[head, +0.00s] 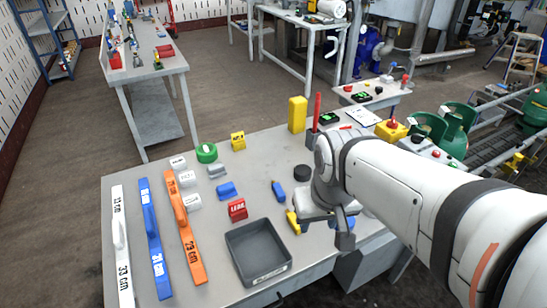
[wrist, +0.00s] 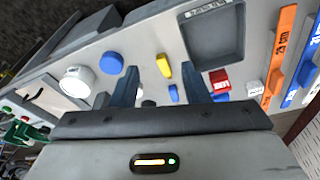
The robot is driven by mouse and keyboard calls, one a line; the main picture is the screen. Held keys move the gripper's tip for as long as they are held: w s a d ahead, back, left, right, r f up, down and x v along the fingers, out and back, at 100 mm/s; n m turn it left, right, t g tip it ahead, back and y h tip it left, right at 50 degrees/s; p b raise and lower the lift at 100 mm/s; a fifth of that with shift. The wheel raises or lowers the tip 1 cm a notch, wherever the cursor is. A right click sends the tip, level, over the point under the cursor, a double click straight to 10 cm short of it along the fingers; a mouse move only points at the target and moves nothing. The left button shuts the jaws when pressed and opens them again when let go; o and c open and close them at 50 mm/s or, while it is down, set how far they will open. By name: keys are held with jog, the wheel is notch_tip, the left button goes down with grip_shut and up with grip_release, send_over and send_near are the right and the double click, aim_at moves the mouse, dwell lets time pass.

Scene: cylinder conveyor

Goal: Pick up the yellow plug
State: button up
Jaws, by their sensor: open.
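The yellow plug (head: 293,222) is a small elongated piece lying on the grey table, right of the black tray. My gripper (head: 326,222) hangs just right of it and partly covers that part of the table. In the wrist view, the yellow plug (wrist: 163,65) shows between and beyond the two open fingers of my gripper (wrist: 159,72). No finger visibly touches it, and the gripper is empty. The exact height of the fingers above the table cannot be told.
A small blue piece (head: 278,191) lies behind the plug. The black tray (head: 258,252) stands to its left. A round blue piece (wrist: 111,63) and a white cylinder (wrist: 77,81) lie left of the fingers in the wrist view. A yellow block (head: 297,114) stands farther back.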

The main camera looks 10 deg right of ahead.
jog(key=shift+o, duration=0.6)
jog(key=shift+w, duration=0.3)
jog(key=n+g+p, duration=0.3)
jog(key=p, duration=0.1)
send_near(293, 220)
jog(key=shift+s+d+f, duration=0.55)
jog(key=shift+s+d, duration=0.05)
jog(key=shift+d, duration=0.05)
jog(key=shift+w+f, duration=0.1)
jog(key=shift+f, duration=0.25)
jog(key=f, duration=0.7)
jog(key=shift+a+f, duration=0.2)
jog(key=shift+f, duration=0.15)
jog(key=c, duration=1.1)
